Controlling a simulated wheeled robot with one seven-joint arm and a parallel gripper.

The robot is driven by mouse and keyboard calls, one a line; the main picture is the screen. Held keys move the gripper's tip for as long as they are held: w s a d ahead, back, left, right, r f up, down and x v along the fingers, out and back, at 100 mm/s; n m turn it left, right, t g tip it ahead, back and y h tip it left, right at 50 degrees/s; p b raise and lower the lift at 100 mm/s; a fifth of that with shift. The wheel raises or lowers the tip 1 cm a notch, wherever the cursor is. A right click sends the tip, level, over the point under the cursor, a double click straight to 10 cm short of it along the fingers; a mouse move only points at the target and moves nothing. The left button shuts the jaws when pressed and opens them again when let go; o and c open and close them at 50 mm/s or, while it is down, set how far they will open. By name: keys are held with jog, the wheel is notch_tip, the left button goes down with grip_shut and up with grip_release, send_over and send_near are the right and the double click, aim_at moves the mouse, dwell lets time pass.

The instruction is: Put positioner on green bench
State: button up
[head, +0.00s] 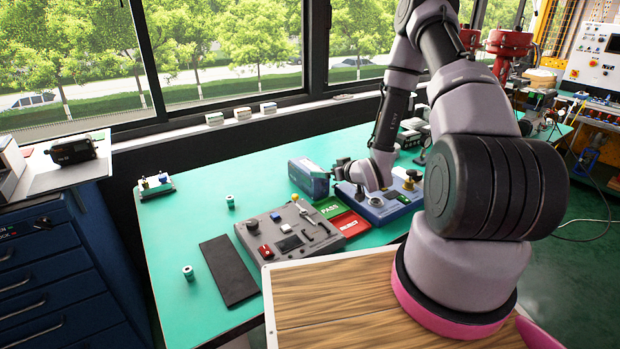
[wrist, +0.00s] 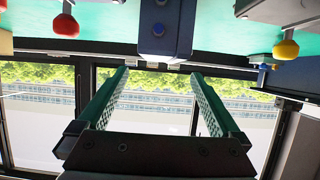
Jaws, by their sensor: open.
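My gripper (head: 341,172) is low over the bench, just to the right of the box, small and partly hidden by my wrist. In the wrist view its two green-padded fingers (wrist: 160,75) are spread apart with nothing between them. The box lies beyond the fingertips, roughly in line with the gap, and seems not to be touched.
A blue fixture with knobs (head: 380,203) sits under my wrist. Beside it are green and red plates (head: 333,208), a grey test panel (head: 290,232) and a dark mat (head: 228,268). Small cylinders (head: 188,272) stand at the left. A black device (head: 73,150) rests on the cabinet.

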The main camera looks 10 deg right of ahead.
aim_at(311, 167)
jog(key=x, duration=0.5)
jog(key=shift+a+f, duration=0.25)
jog(key=shift+f, duration=0.05)
jog(key=shift+r+x, duration=0.2)
jog(key=shift+x, duration=1.15)
jog(key=shift+r+x, duration=0.2)
jog(key=shift+x, duration=1.15)
jog(key=shift+w, duration=0.15)
grip_shut()
jog(key=shift+r, duration=0.1)
